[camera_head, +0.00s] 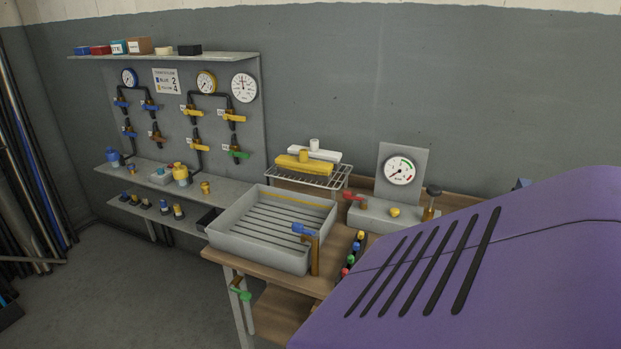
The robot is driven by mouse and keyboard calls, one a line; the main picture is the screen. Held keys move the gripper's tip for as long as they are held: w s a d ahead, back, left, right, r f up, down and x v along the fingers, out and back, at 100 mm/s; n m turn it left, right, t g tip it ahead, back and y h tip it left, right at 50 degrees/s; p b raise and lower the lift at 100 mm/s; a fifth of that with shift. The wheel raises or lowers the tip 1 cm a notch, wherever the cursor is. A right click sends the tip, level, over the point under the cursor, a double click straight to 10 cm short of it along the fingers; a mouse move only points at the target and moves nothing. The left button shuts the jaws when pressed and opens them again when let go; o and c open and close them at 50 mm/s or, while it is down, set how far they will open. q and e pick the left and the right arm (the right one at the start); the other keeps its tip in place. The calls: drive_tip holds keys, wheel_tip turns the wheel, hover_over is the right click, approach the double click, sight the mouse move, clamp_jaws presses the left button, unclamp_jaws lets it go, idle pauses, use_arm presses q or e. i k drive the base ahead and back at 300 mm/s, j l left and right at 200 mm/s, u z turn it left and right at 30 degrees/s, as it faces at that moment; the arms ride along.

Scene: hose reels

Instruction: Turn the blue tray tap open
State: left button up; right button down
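The blue tray tap (304,230) is at the front right corner of the grey ribbed tray (262,254). Its blue lever points to the left, toward the inside of the tray, from the top of an upright brass-coloured post (315,257). The tray sits on a wooden bench (230,256). Neither of my grippers is in view, and nothing is touching the tap.
Several coloured knobs (350,259) stand just right of the tap. A red-handled valve (354,197) and a gauge (399,170) are behind. A green-handled tap (240,294) hangs below the bench front. The lower right is hidden.

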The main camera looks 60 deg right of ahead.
sight(297, 228)
drive_tip(key=z, duration=1.55)
